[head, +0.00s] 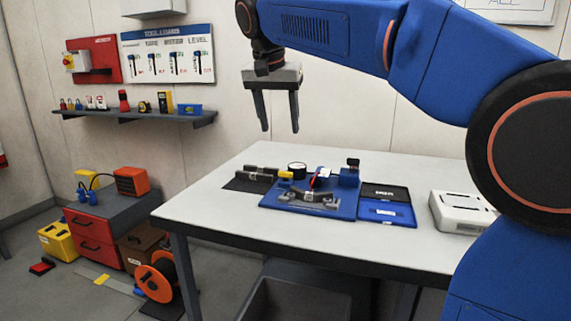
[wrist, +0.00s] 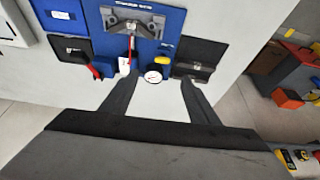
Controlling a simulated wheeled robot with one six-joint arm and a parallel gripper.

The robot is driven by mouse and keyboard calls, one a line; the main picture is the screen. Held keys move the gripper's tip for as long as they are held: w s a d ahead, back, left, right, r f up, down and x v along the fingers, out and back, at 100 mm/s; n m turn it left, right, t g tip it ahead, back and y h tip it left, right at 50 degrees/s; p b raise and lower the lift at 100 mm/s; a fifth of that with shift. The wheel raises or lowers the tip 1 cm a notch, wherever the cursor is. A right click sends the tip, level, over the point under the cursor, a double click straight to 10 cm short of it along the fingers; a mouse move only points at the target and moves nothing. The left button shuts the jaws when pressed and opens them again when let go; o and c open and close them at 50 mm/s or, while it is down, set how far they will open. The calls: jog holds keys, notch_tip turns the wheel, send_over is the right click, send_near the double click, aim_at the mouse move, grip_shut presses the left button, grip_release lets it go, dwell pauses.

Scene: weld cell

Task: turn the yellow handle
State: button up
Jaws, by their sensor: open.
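The yellow handle (head: 285,175) is small and sits at the back left of the blue fixture plate (head: 340,212) on the table, beside a round white-faced gauge (head: 297,168). In the wrist view the yellow handle (wrist: 162,60) lies just above the gauge (wrist: 153,77), between the gauge and the grey clamp part. My gripper (head: 280,130) is open and empty, pointing down, above and behind the fixture and apart from it. In the wrist view its two fingers (wrist: 158,83) spread to either side of the gauge, with the handle beyond the tips.
A dark vise-like block (head: 252,178) stands left of the fixture. A red tool or lead (wrist: 95,71) and a blue block (head: 349,178) stand on or near the plate. A blue case (head: 388,212) and a white device (head: 460,212) are to the right. The table's front left is clear.

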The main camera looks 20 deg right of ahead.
aim_at(285, 172)
jog(key=x, duration=0.5)
jog(key=w+x, duration=0.1)
jog(key=x, duration=1.1)
jog(key=shift+w+a+r, duration=0.1)
jog(key=shift+w+r, duration=0.05)
jog(key=shift+w, duration=0.1)
jog(key=c, duration=1.1)
